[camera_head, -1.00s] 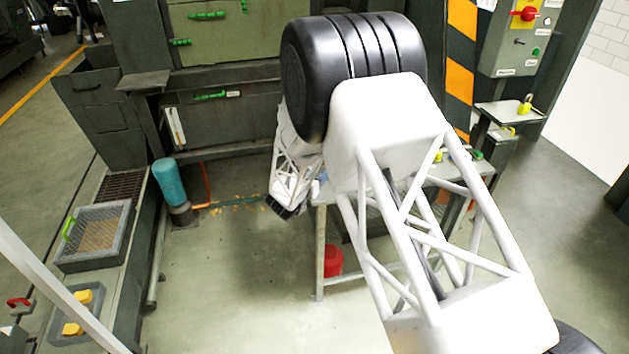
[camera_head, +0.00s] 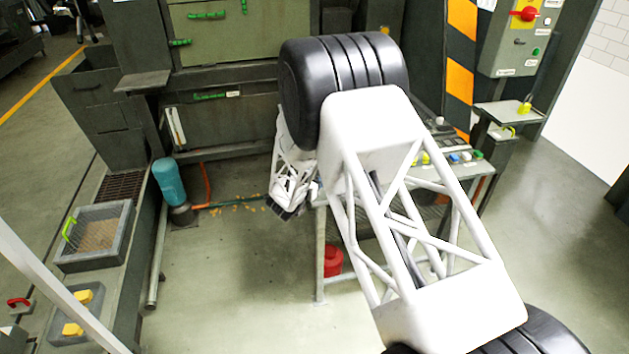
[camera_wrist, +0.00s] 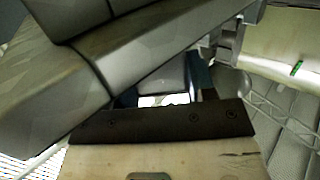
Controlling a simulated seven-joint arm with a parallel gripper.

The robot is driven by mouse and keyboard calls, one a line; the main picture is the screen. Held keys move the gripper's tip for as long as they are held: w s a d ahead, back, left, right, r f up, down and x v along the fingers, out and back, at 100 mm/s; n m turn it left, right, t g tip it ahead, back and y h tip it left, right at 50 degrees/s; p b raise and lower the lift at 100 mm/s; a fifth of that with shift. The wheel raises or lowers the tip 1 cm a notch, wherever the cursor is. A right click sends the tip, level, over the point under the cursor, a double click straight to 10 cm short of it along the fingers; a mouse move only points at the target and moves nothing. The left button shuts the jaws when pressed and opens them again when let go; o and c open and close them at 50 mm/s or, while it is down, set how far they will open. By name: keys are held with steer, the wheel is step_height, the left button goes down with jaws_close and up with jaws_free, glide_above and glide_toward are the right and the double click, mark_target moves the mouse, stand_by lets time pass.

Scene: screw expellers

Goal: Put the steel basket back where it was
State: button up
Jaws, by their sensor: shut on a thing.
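A grey box-shaped basket (camera_head: 68,262) with a green handle and brownish mesh or contents sits on the low bench at the left of the head view. I cannot tell if it is the steel basket. My gripper (camera_head: 283,208) hangs below my wrist in the middle of the head view, far right of that box. It is small there and partly hidden by my arm. The wrist view shows large grey blocks close up and a dark screwed bar over a pale worn plate. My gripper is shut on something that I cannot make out.
A teal cylinder (camera_head: 170,182) stands right of the bench. A table (camera_head: 463,172) with small coloured parts is behind my arm, and a red can (camera_head: 333,261) is under it. A control box (camera_head: 515,40) is at the upper right. The floor in the middle is open.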

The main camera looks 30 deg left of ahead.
steer(key=shift+f, duration=0.35)
steer(key=shift+f, duration=0.15)
steer(key=o, duration=0.9)
steer(key=s, duration=0.4)
steer(key=s+r, duration=0.1)
steer(key=s, duration=0.3)
steer(key=s+r, duration=0.1)
steer(key=s, duration=0.3)
stand_by(0.6)
